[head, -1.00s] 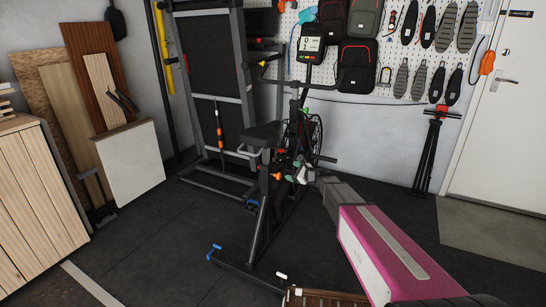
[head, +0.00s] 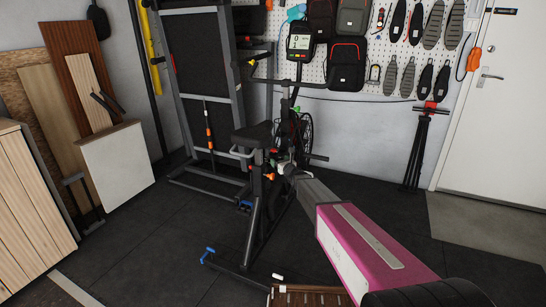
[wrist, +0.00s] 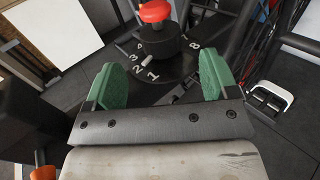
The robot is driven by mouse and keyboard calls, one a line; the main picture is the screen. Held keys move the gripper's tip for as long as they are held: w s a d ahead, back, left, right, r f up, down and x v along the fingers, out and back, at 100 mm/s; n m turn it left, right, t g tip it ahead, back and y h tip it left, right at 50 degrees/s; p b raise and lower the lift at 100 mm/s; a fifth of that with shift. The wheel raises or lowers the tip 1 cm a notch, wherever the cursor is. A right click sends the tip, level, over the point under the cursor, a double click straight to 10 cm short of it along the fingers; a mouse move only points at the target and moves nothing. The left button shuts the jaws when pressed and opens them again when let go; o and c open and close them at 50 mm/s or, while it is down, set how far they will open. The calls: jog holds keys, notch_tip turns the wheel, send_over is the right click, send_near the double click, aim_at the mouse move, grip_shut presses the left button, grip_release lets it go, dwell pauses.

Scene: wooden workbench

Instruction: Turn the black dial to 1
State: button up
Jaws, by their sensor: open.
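The black dial (wrist: 160,42) shows in the wrist view, a round knob with a red knob above it on a dark plate with white numbers. The 1 (wrist: 152,76) is on the near side, with 2, 3 and 4 to its left and 8 at the right. A small white mark is near the dial's lower left edge, close to the 2. My gripper (wrist: 160,66) is open, its green fingers apart on the near left and near right of the dial, with nothing held. In the head view the dial is too small to make out near my gripper (head: 287,169).
The dial is on a black exercise bike (head: 254,215) with a display (head: 300,42). A tall black frame (head: 205,75) stands behind it. A white board (head: 116,165) leans at left, a black tripod (head: 418,150) stands right.

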aim_at(277, 156)
jog(key=x, duration=0.7)
jog(key=shift+w+a, duration=0.25)
jog(key=shift+w, duration=0.05)
jog(key=c, duration=0.9)
jog(key=shift+y, duration=0.3)
jog(key=shift+n+g+y, duration=1.4)
jog(key=shift+n+y, duration=0.1)
jog(key=shift+y, duration=0.1)
